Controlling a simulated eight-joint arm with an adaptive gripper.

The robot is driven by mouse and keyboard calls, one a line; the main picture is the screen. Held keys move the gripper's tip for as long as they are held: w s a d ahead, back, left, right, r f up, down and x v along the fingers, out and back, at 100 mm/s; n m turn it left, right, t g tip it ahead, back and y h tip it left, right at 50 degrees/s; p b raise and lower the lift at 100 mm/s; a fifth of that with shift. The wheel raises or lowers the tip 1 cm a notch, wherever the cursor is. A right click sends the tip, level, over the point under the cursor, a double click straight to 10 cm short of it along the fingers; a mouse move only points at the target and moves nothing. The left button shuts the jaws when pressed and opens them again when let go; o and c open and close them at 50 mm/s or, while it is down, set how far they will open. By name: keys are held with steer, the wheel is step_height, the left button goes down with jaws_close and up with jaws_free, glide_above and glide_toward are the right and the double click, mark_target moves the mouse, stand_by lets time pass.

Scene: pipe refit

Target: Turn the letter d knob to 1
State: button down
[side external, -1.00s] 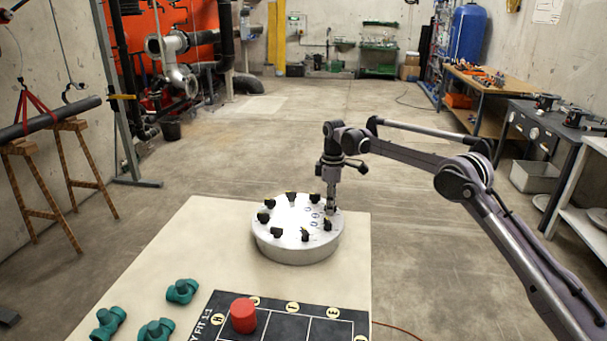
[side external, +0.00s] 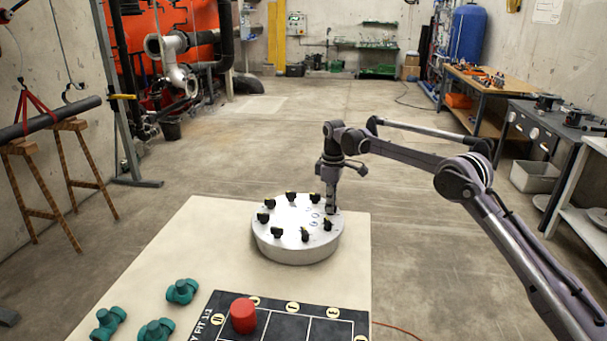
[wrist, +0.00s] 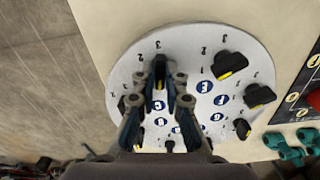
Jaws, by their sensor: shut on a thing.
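The round white dial plate (side external: 296,250) lies on the pale board and bears a ring of black knobs with yellow marks. My gripper (wrist: 160,78) is at the plate's right rim in the side view (side external: 331,210). In the wrist view its two fingers close around one black knob (wrist: 160,65), pointing up and down in that picture. Printed numbers, among them a 2 and a 3, stand outside this knob. Blue letter discs (wrist: 204,86) form an inner ring; the fingers partly hide some, and I cannot read the held knob's letter surely.
Neighbouring knobs (wrist: 230,66) stand close to the held one. Green pipe fittings (side external: 182,291) lie at the front left of the board. A red cylinder (side external: 243,315) stands on the black marked mat (side external: 285,328). The board around the plate is clear.

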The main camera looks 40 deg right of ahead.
steer(key=m, duration=1)
stand_by(0.5)
steer(key=c, duration=1.4)
jaws_free()
step_height(320, 180, up, 7)
steer(key=shift+r, duration=0.25)
